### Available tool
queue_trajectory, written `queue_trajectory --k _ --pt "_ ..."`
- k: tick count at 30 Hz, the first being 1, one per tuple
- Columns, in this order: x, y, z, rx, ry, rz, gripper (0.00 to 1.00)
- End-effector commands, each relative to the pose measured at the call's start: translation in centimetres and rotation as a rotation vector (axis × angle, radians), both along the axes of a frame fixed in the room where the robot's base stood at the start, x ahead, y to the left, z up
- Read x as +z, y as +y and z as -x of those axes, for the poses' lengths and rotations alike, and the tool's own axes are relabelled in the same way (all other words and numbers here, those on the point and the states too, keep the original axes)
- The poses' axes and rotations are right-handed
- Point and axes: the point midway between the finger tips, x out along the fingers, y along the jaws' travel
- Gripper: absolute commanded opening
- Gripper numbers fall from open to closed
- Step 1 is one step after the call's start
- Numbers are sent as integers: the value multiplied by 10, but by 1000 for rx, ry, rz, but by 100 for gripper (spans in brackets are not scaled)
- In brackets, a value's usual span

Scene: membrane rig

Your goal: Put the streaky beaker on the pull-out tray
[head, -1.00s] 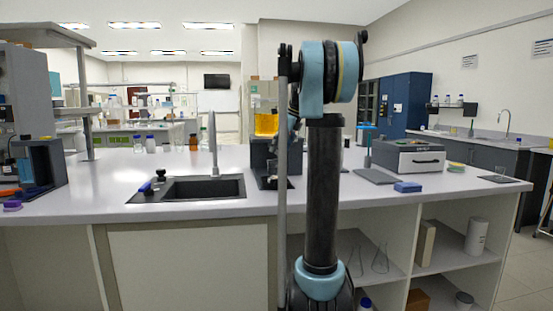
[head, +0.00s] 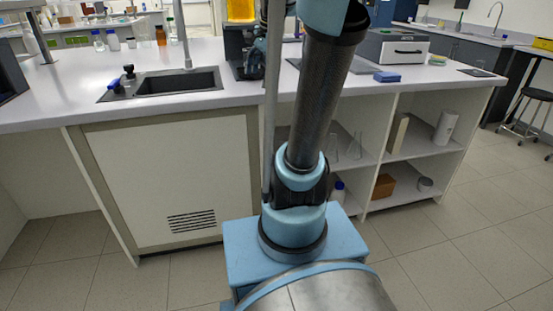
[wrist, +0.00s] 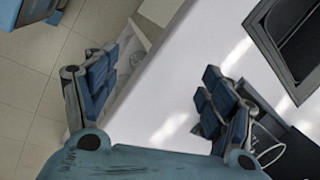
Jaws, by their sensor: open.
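I cannot make out a streaky beaker for certain. Clear glassware (head: 357,146) stands on the upper shelf under the counter, partly behind my arm, too small to tell its marks. I cannot pick out the pull-out tray. A dark rig with an orange-yellow vessel (head: 241,10) stands on the counter behind my arm, mostly hidden. In the wrist view my gripper (wrist: 160,84) is open and empty, its two blue-padded fingers wide apart above the counter's edge. In the head view I cannot tell my gripper clearly from the dark rig.
The white counter (head: 50,100) holds a black sink (head: 175,83), also in the wrist view (wrist: 295,45). A grey box (head: 395,47) and blue sponge (head: 387,76) lie right. Below are a brown box (head: 384,186) and white cylinder (head: 445,127). A stool (head: 535,95) stands far right.

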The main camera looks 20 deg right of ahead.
Motion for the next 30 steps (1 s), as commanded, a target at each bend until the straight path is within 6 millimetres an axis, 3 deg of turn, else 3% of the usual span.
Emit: queue_trajectory --k 1,6,16,22,30 --pt "-14 2 19 74 -11 27 76" --pt "-60 3 74 347 -46 122 76" --pt "-160 -3 168 865 -87 294 76" --pt "-201 -7 199 1070 -94 358 76" --pt "-212 -6 207 1130 -96 377 76"
